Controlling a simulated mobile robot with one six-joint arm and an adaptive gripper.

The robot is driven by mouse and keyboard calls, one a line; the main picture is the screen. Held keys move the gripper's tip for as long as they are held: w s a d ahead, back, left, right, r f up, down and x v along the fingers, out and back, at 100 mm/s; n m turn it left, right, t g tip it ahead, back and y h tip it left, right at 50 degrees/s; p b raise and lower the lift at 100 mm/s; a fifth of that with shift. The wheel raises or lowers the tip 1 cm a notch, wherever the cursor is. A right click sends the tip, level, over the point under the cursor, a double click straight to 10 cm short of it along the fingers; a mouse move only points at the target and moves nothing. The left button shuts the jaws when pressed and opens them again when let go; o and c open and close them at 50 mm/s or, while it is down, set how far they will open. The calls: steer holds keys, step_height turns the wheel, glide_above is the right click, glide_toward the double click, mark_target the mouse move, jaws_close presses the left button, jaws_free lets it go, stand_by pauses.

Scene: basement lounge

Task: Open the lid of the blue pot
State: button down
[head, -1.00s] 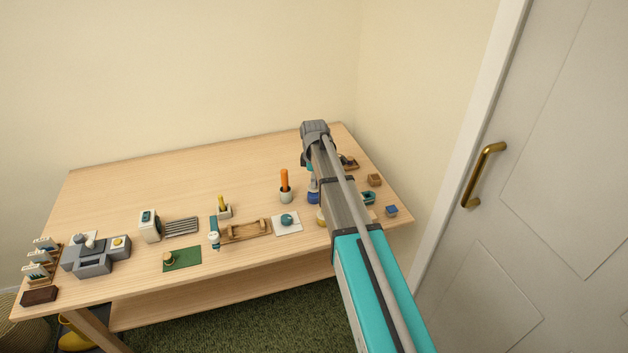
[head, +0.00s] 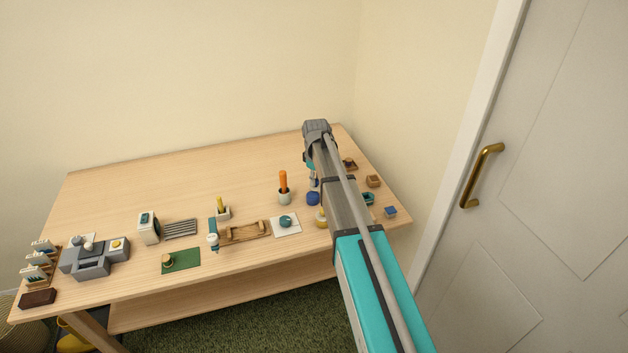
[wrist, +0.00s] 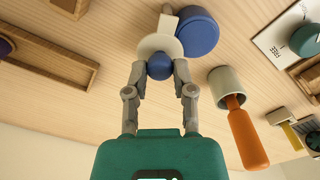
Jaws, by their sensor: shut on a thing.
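The blue pot (head: 312,199) stands on the table, just left of my arm in the head view. In the wrist view the pot (wrist: 199,32) is a round blue shape at the top. My gripper (wrist: 159,70) is shut on the round blue knob (wrist: 160,67) of a cream lid (wrist: 157,45). The lid lies beside the pot's outline and partly overlaps it in this view. In the head view my arm hides much of the area around the gripper, and the fingertips cannot be made out there.
A pale cup (wrist: 226,84) with an orange-handled tool (wrist: 246,138) stands near the pot. A white card with a teal item (head: 286,222) lies to its front left. Small wooden and blue blocks (head: 390,211) are right of my arm. The table's back left (head: 150,185) is clear.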

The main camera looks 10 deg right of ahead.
steer(key=m, duration=0.1)
steer(key=d+m, duration=0.1)
steer(key=m, duration=0.1)
steer(key=shift+w+m, duration=0.2)
steer(key=shift+m, duration=0.1)
steer(key=shift+d+m, duration=0.25)
steer(key=shift+m, duration=0.6)
steer(key=shift+d+m, duration=0.25)
steer(key=shift+m, duration=0.6)
steer(key=shift+c, duration=2.3)
jaws_free()
